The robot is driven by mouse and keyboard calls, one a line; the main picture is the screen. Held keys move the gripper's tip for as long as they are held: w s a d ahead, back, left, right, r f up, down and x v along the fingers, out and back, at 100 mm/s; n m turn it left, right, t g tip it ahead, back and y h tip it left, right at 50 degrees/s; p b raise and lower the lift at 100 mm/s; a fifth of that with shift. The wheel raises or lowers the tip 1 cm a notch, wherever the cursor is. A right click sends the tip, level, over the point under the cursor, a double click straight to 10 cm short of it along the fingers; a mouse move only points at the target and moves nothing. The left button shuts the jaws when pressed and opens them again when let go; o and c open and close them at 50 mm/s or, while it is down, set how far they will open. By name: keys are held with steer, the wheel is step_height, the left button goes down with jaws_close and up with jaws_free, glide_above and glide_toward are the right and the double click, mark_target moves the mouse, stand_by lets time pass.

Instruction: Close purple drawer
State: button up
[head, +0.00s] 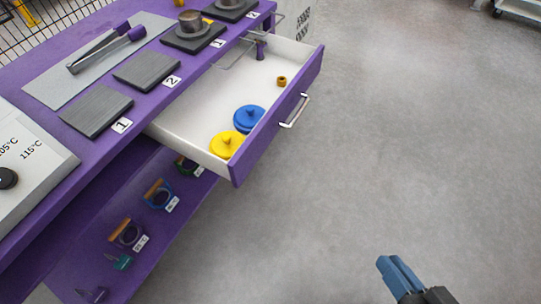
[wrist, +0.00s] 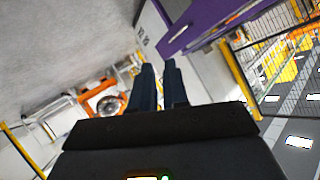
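The purple drawer (head: 272,128) is pulled out from the purple workbench in the head view. Its front panel has a silver bar handle (head: 295,111). My gripper (head: 392,264) is at the lower right of the head view, over the floor and well apart from the drawer. In the wrist view my gripper's two blue fingers (wrist: 158,70) are close together with a narrow gap and nothing visible between them.
The workbench top carries dark plates (head: 146,70), tongs (head: 106,50) and a temperature box (head: 30,160). A lower shelf (head: 105,225) holds several small tools. The grey floor (head: 420,140) right of the drawer is clear. A wire fence (head: 45,25) stands at the back left.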

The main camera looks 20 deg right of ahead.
mark_target(191, 124)
steer(key=w+f+m+y+b, duration=0.1)
steer(key=w+f, duration=0.2)
steer(key=f, duration=0.1)
steer(key=w+f+m+b, duration=0.1)
steer(key=w+f+b, duration=0.1)
steer(key=f, duration=0.1)
steer(key=w+f+m+y+b, duration=0.1)
steer(key=w+f+b, duration=0.1)
steer(key=w+f, duration=0.1)
steer(key=shift+w+a+f+g+y, duration=0.15)
steer(key=shift+w+a+f+g, duration=0.05)
steer(key=shift+f, duration=0.2)
steer(key=shift+w+a+f+g+y, duration=0.15)
steer(key=shift+a+f+g, duration=0.05)
steer(key=shift+f, duration=0.2)
jaws_close()
steer(key=w+a+r+y+b, duration=0.1)
steer(key=w+a+y+b, duration=0.1)
steer(key=w+y+b, duration=1.15)
steer(key=w+a+h, duration=0.1)
steer(key=w+a, duration=0.2)
steer(key=w, duration=0.1)
steer(key=w+a+h+p, duration=0.1)
steer(key=w+a, duration=0.2)
steer(key=w, duration=0.1)
steer(key=w+a+h+p, duration=0.1)
steer(key=w+a, duration=0.2)
steer(key=w, duration=0.2)
steer(key=shift+a+m+t, duration=0.2)
steer(key=shift+m+t, duration=0.2)
